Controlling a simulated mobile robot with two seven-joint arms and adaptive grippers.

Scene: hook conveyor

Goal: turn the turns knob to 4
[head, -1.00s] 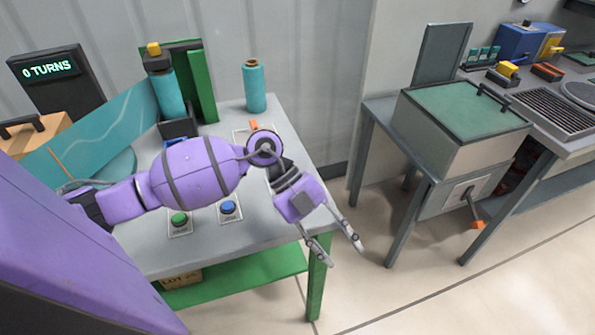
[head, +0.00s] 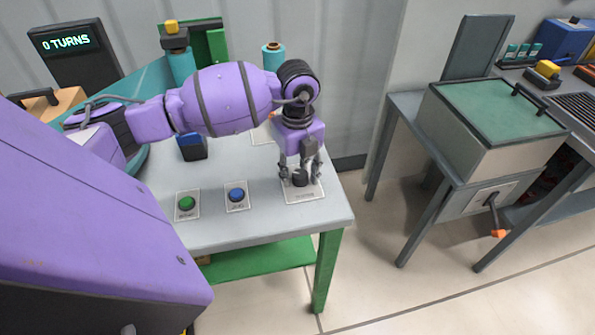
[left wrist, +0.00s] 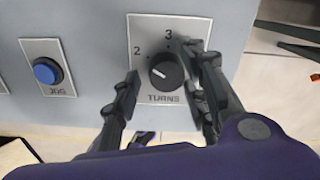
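The black turns knob (left wrist: 166,71) sits on a white plate (left wrist: 147,29) marked TURNS in the left wrist view. The numbers 2 and 3 show; the right side of the dial is partly hidden by a finger. A pale mark lies on the knob's left side. In the head view the knob (head: 300,178) is near the table's right front corner. My left gripper (head: 300,172) points down over it, open, with one finger on each side and gaps visible in the wrist view. The display (head: 66,42) reads 0 TURNS. My right gripper is out of view.
A blue JOG button (head: 236,196) and a green button (head: 187,203) sit left of the knob on the grey table (head: 215,232). A teal spool (head: 272,56) stands behind my arm. A green-lidded box (head: 497,110) stands on a separate table to the right.

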